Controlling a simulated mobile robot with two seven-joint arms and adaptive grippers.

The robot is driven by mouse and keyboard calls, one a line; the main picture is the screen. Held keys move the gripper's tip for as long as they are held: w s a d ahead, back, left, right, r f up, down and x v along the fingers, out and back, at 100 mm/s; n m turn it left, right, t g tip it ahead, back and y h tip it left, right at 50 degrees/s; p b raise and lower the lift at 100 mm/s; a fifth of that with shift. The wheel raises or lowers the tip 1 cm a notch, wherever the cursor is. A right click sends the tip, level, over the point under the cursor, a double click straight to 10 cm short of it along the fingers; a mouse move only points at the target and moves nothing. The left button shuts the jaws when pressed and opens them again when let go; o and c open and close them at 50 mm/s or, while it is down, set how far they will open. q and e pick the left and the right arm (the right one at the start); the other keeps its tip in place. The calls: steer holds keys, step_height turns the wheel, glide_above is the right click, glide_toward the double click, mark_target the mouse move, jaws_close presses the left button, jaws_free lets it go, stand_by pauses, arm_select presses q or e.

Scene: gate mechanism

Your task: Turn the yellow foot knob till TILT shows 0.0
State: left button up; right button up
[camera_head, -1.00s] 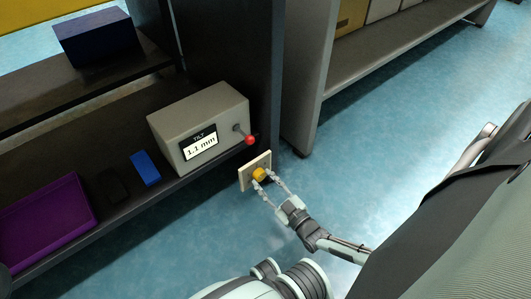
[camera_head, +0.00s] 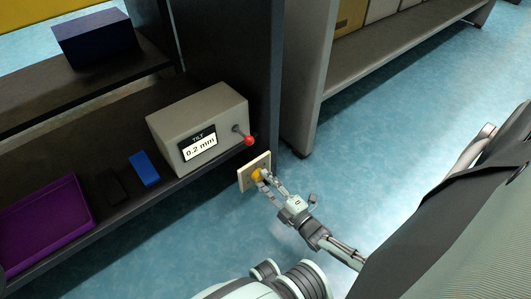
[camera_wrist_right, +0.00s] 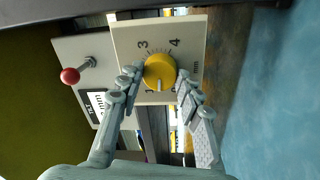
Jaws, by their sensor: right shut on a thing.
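The yellow foot knob (camera_head: 256,174) sits on a pale plate (camera_head: 247,184) at the shelf's front corner. In the right wrist view the knob (camera_wrist_right: 159,72) shows a white pointer mark toward the picture's bottom, on a dial plate (camera_wrist_right: 128,38) with a printed scale in mm. My right gripper (camera_head: 263,177) is shut on the knob, one finger at each side. The grey TILT box (camera_head: 224,107) on the shelf has a display (camera_head: 199,149) reading 0.2 mm. My left gripper is not in view.
A red-tipped lever (camera_head: 249,140) sticks out of the box just above the knob plate. A blue block (camera_head: 145,168), a black item (camera_head: 112,187) and a purple tray (camera_head: 45,225) lie on the shelf. Blue floor (camera_head: 390,140) is clear to the right.

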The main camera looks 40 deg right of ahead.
steer(key=shift+n, duration=1.1)
steer(key=o, duration=1.2)
steer(key=shift+c, duration=0.2)
steer(key=s+d, duration=0.1)
steer(key=s, duration=1.1)
steer(key=shift+f, duration=0.4)
